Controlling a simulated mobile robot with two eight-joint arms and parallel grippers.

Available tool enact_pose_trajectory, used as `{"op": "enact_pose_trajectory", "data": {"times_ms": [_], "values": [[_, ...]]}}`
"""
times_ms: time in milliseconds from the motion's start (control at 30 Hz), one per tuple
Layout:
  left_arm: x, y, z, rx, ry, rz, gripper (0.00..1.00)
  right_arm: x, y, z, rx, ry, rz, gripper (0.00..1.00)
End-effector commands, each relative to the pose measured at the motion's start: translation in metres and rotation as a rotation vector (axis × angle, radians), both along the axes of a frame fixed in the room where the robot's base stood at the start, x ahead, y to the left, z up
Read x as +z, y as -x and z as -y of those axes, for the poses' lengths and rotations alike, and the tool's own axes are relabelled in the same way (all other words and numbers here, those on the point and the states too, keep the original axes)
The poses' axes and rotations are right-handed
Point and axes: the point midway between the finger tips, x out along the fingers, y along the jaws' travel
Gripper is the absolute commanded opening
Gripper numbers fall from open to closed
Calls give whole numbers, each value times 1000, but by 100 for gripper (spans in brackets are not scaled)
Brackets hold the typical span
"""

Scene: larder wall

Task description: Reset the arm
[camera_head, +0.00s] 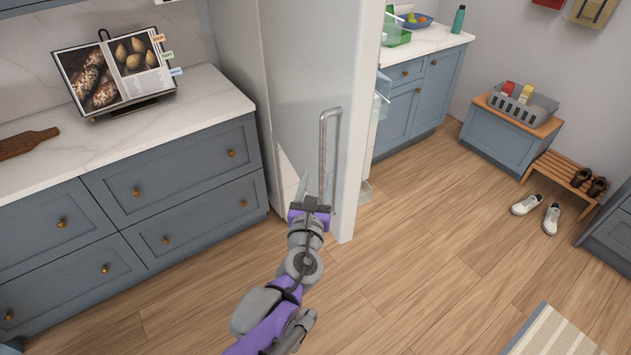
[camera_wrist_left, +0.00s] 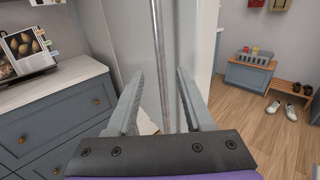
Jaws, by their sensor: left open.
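My left gripper (camera_head: 315,188) is at the fridge door (camera_head: 300,70), low on its vertical metal handle (camera_head: 325,150). In the left wrist view the jaws (camera_wrist_left: 160,74) are open, one finger on each side of the handle bar (camera_wrist_left: 160,50), with gaps between bar and fingers. Nothing is clamped. The fridge door stands open; clear door bins (camera_head: 380,95) show past its edge. My right gripper is not in view.
Blue drawers with a pale countertop (camera_head: 200,105) stand to the left, holding a cookbook on a stand (camera_head: 120,75) and a wooden board (camera_head: 25,143). A crate (camera_head: 525,105), a shoe bench (camera_head: 560,172) and white shoes (camera_head: 538,212) are at right. The middle floor is clear.

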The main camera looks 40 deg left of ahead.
Motion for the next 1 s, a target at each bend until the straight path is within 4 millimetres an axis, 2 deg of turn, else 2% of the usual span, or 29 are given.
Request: {"op": "enact_pose_trajectory", "data": {"times_ms": [333,467,567,767,867,1000], "values": [[0,1,0,3,12,4,52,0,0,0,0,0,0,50],[-2,7,-4,38,165,59,52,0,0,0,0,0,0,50],[-10,20,-9,110,440,153,52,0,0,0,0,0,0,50],[-53,56,-6,365,1158,371,52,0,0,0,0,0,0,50],[-81,75,10,539,1502,459,52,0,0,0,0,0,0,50],[-117,105,50,838,1935,547,52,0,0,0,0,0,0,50]]}}
